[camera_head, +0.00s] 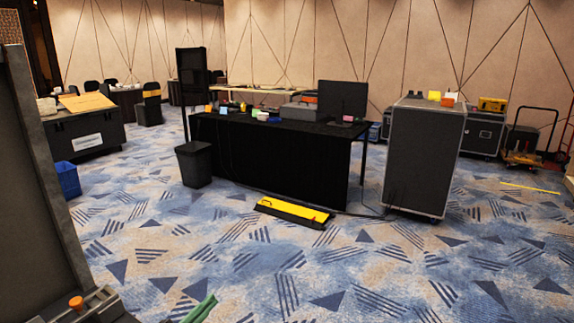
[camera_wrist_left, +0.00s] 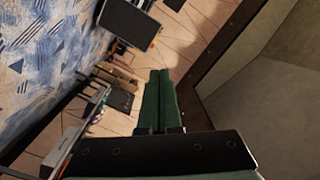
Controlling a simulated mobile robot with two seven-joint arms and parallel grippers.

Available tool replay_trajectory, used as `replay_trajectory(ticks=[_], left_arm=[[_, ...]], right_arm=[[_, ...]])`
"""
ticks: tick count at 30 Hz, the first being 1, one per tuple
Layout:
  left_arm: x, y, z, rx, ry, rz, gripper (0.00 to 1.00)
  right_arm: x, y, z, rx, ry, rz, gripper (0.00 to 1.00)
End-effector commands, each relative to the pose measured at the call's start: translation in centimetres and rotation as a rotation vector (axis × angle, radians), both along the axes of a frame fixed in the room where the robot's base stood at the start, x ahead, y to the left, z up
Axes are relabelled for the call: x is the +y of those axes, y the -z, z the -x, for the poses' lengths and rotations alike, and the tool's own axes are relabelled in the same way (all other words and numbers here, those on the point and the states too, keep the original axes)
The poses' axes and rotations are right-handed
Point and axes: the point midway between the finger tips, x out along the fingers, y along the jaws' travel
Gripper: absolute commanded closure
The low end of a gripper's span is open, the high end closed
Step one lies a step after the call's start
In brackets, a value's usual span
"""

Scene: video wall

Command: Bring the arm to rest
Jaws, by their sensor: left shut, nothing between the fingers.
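My left gripper (camera_head: 199,310) shows only as green fingers at the bottom edge of the head view. In the left wrist view the two green fingers (camera_wrist_left: 158,100) lie side by side, shut and empty. They touch nothing that I can see. Most of the left arm is outside the head view. My right gripper is in neither view.
A tall dark panel (camera_head: 42,160) stands close on the left, with an orange knob (camera_head: 76,302) at its foot. A black-draped table (camera_head: 270,160), a bin (camera_head: 194,164), a yellow-black ramp (camera_head: 292,211) and a grey case (camera_head: 424,155) stand ahead. The near carpet is clear.

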Motion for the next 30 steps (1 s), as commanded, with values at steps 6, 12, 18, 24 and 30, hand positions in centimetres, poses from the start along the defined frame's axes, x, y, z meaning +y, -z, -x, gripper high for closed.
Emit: replay_trajectory(ticks=[6, 12, 18, 24, 30], left_arm=[[2.8, 3.0, 4.3, 0.250, -0.375, 0.235, 1.00], [4.9, 8.2, 12.2, 0.623, -0.649, 0.352, 1.00], [4.9, 11.2, 19.8, 0.934, -0.771, 0.382, 1.00], [4.3, 12.4, 25.7, 1.160, -0.817, 0.383, 1.00], [3.4, 12.5, 31.2, 1.361, -0.831, 0.372, 1.00]], right_arm=[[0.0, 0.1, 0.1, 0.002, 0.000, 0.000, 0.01], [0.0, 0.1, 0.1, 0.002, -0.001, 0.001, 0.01], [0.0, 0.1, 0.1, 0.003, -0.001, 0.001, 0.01], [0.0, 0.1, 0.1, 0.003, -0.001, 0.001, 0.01], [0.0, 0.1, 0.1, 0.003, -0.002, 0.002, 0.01]])
